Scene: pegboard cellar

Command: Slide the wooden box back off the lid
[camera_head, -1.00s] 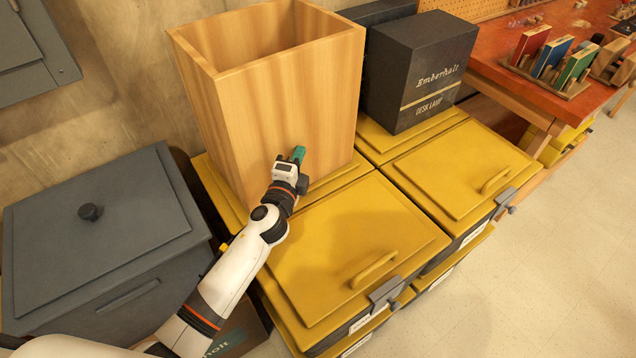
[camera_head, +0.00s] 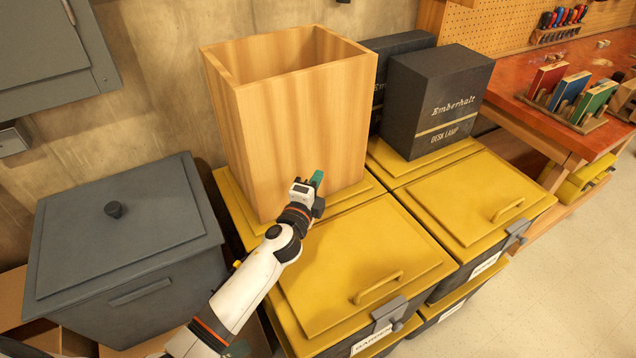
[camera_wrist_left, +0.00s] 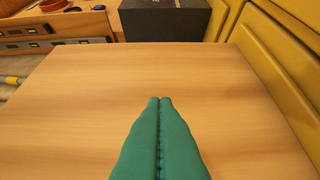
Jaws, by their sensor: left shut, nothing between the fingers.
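The tall open-topped wooden box (camera_head: 305,135) stands upright on the rear yellow surface (camera_head: 230,197), behind the front yellow lid (camera_head: 365,255) with its bar handle (camera_head: 378,287). The front lid looks clear of the box. My left gripper (camera_head: 317,178) is shut and empty, low at the box's front face, right of its near corner. In the left wrist view, the green fingertips (camera_wrist_left: 160,102) are pressed together before the box's wood face (camera_wrist_left: 80,110). I cannot tell whether they touch it. My right gripper is not in view.
A black desk lamp box (camera_head: 435,105) stands right of the wooden box. A grey lidded bin (camera_head: 125,240) is at left. A second yellow lid (camera_head: 470,200) with a handle lies right. A red-topped workbench (camera_head: 540,110) stands far right. Floor at right is free.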

